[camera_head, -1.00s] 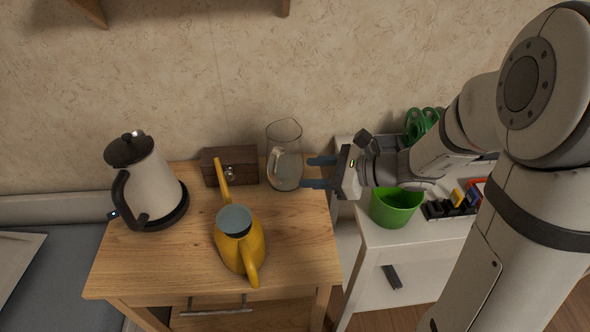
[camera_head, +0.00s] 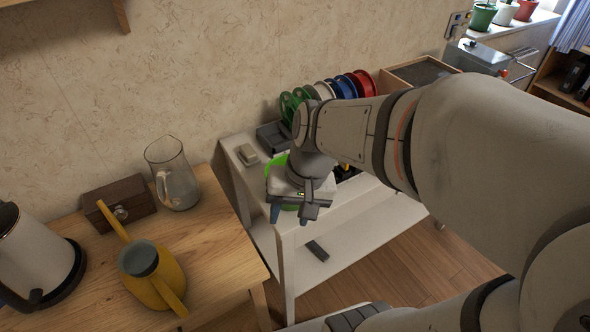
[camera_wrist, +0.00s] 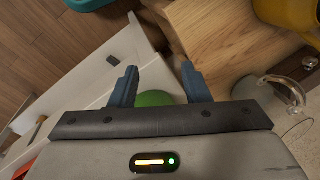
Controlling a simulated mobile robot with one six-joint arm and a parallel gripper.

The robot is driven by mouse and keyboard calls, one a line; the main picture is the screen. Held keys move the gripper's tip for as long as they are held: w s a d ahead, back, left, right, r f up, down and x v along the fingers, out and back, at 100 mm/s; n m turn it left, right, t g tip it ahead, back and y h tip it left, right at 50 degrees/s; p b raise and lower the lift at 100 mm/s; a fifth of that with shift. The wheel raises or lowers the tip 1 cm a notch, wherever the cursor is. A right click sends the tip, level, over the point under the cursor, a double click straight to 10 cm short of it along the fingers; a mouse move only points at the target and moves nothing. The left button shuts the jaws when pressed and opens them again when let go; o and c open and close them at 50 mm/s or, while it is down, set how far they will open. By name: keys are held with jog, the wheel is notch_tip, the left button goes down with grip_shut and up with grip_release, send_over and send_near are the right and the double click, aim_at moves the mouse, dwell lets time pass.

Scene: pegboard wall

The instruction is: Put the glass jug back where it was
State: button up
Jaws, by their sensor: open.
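The glass jug (camera_head: 180,188) stands upright on the wooden table (camera_head: 215,245), at its back right near the wall. In the wrist view the clear glass shape with a handle at the right edge looks like the jug (camera_wrist: 285,92). My gripper (camera_head: 290,212) is open and empty, right of the jug and apart from it, in front of the green cup (camera_head: 277,170) on the white shelf unit. In the wrist view my two blue fingers (camera_wrist: 158,88) are spread, with part of the green cup between and below them.
A wooden box (camera_head: 120,203) stands just left of the jug. A yellow watering can (camera_head: 152,275) and a white kettle (camera_head: 35,255) are on the same table. The white shelf unit (camera_head: 295,237) holds several spools (camera_head: 340,85). The table's right front is clear.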

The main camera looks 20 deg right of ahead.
jog(key=d+n+h, duration=0.1)
jog(key=d+r+t, duration=0.1)
jog(key=d+n+h, duration=0.1)
jog(key=shift+s+d+r+n+h, duration=0.15)
jog(key=shift+d+r+n+h, duration=0.15)
jog(key=shift+d, duration=0.1)
